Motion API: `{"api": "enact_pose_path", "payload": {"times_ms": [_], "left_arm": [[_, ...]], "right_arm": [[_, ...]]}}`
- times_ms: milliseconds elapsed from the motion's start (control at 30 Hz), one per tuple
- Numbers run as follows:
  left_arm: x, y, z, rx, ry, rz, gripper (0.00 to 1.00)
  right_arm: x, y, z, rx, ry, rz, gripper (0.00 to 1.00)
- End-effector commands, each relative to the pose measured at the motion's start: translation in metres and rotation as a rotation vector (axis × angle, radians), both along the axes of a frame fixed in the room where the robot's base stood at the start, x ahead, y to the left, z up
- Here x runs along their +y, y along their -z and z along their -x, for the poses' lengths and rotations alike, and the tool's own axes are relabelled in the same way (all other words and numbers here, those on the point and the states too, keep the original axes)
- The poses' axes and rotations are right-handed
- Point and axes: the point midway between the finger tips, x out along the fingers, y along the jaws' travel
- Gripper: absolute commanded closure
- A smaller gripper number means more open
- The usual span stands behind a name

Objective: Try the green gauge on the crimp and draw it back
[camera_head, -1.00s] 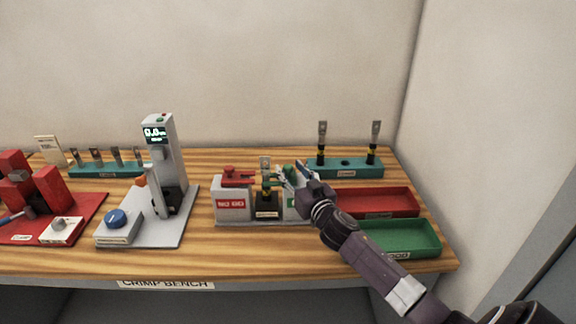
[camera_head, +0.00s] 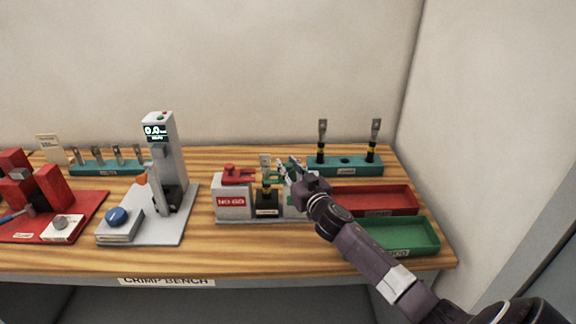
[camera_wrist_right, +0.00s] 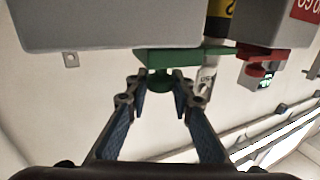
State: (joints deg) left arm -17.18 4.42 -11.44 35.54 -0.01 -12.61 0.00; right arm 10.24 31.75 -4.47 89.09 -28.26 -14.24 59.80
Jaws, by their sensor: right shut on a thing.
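The green gauge (camera_wrist_right: 185,57) is a flat green plate with a round knob, seen in the right wrist view. My right gripper (camera_wrist_right: 162,92) is shut on its knob. In the head view the gripper (camera_head: 285,172) is at the right side of the go/no-go stand (camera_head: 232,207), partly covering it. The crimp is on a metal lug (camera_head: 265,161) standing upright in the stand's middle, with a black and yellow cable below. The gauge's end (camera_head: 272,175) is at the lug; whether they touch I cannot tell. My left gripper is not in view.
A red gauge (camera_head: 237,178) rests on the stand's left block. A red tray (camera_head: 375,200) and green tray (camera_head: 398,238) lie to the right. A teal rack (camera_head: 345,169) behind holds two lugged cables. A grey tester (camera_head: 163,160) and red press (camera_head: 50,190) stand left.

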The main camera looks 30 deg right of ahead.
Motion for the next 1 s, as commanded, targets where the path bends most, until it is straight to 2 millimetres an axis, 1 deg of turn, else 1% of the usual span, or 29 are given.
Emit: {"api": "enact_pose_path", "payload": {"times_ms": [200, 400, 500, 767, 800, 933, 967, 1000], "left_arm": [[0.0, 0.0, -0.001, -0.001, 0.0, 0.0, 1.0], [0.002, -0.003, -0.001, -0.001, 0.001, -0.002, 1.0], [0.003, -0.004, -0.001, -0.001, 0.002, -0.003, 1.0], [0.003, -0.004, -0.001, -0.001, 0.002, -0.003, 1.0], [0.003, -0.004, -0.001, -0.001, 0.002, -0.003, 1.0], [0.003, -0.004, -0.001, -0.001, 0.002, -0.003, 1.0], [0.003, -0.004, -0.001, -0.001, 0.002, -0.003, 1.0], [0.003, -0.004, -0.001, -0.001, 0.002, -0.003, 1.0]], "right_arm": [[-0.002, 0.0, 0.001, 0.001, 0.0, 0.001, 1.0], [-0.029, 0.001, 0.018, 0.004, 0.002, 0.001, 1.0], [-0.037, 0.0, 0.023, 0.001, 0.001, 0.002, 1.0], [-0.039, 0.0, 0.023, 0.001, 0.003, 0.001, 1.0], [-0.039, 0.0, 0.023, 0.001, 0.003, 0.002, 0.78], [-0.039, 0.0, 0.023, 0.001, 0.003, 0.001, 0.63], [-0.039, 0.0, 0.023, 0.001, 0.003, 0.001, 0.61], [-0.039, 0.0, 0.023, 0.001, 0.002, 0.001, 0.61]]}}
